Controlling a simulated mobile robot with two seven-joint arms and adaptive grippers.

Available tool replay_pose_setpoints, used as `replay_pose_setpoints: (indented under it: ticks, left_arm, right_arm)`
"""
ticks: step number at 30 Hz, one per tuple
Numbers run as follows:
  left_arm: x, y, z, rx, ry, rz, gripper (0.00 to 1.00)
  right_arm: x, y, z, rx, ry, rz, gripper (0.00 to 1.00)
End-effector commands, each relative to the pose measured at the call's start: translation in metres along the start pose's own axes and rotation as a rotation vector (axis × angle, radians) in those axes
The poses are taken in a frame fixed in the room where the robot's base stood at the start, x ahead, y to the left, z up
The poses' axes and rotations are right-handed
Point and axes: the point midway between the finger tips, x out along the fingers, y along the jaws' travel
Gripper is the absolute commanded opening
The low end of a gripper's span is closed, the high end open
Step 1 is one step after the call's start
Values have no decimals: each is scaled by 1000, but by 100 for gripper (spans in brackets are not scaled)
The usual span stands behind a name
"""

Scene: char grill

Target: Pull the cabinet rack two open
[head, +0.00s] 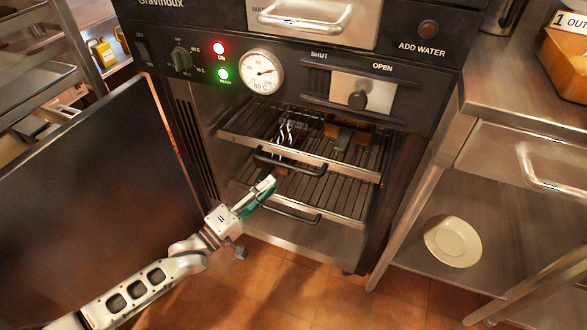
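The cabinet (180,110) stands open, with its dark door (95,190) swung out to the left. Inside are an upper wire rack (330,162) and a lower wire rack (335,205), each with a black front handle. The upper handle (292,163) and lower handle (291,213) both show. No label tells which is rack two. My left gripper (268,187) is in front of the racks, its tips between the two handles in the picture. Whether it touches either handle is unclear. Its fingers look close together, but their gap is unclear. My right gripper is not in view.
Brown pieces (345,131) and a shiny utensil (286,131) are around the upper rack. A control panel with a gauge (262,72) is above. A steel table (475,150) with a plate (452,241) on its lower shelf stands right. The tiled floor (285,285) in front is clear.

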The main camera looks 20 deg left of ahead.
Motion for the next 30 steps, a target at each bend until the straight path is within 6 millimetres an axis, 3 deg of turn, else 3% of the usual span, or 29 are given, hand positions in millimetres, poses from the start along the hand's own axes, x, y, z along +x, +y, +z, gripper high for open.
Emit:
replay_pose_setpoints:
  ticks: [1, 8, 21, 30]
  left_arm:
    - [-1, -14, -3, -39, -3, 0, 28]
    - [19, -7, -14, -103, -4, 39, 28]
    - [79, -5, -13, -100, -5, 36, 28]
    - [89, -2, -13, -99, -5, 38, 28]
  right_arm:
    - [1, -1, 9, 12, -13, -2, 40]
    - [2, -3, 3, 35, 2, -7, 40]
    - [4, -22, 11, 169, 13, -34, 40]
    - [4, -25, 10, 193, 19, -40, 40]
